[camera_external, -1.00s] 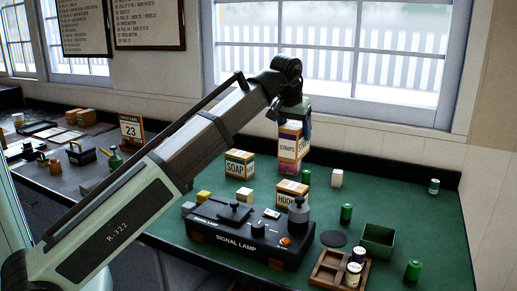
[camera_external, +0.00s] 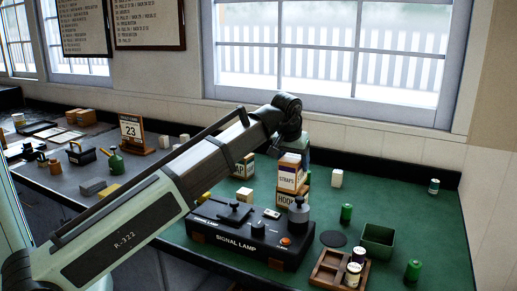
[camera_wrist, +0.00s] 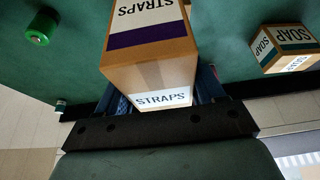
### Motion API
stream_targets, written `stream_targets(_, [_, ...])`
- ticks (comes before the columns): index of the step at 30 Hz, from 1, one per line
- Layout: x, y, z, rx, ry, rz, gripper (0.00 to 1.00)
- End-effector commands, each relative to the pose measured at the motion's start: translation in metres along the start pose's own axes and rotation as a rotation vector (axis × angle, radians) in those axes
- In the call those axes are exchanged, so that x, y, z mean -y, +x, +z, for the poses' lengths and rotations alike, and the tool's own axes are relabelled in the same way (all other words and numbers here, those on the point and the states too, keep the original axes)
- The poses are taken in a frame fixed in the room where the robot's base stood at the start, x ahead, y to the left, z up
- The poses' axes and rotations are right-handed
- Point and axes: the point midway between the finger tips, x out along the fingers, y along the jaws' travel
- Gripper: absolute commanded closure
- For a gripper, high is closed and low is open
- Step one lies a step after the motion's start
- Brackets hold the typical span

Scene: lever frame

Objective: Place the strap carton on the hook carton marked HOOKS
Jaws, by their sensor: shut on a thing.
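The strap carton (camera_external: 291,174), a brown box with white and purple STRAPS labels, is upright in the external view. It sits directly above the hook carton marked HOOKS (camera_external: 287,198); I cannot tell whether their faces touch. My gripper (camera_external: 304,158) is shut on the strap carton from above and behind. In the wrist view the strap carton (camera_wrist: 152,68) fills the middle between the blue-grey fingers. The hook carton is hidden there. In the external view the strap carton and signal lamp hide part of the hook carton.
The soap carton (camera_external: 241,166) stands left, partly behind my arm. A green cylinder (camera_external: 346,212), green bin (camera_external: 378,240) and wooden tray (camera_external: 328,270) lie right. The green table's back right is mostly clear.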

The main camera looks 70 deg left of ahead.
Motion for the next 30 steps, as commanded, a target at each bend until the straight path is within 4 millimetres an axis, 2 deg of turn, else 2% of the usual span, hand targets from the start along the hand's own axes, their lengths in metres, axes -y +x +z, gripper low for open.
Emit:
stream_targets(11, [-0.0001, 0.003, 0.0009, -0.002, 0.0, 0.001, 0.72])
stream_targets(12, [-0.0001, 0.0036, 0.0012, -0.001, 0.0, 0.001, 0.31])
stream_targets(20, [-0.0002, 0.0032, 0.001, -0.001, 0.0, 0.001, 0.06])
stream_targets(30, [-0.0002, -0.0006, -0.0005, -0.001, 0.0, 0.001, 0.06])
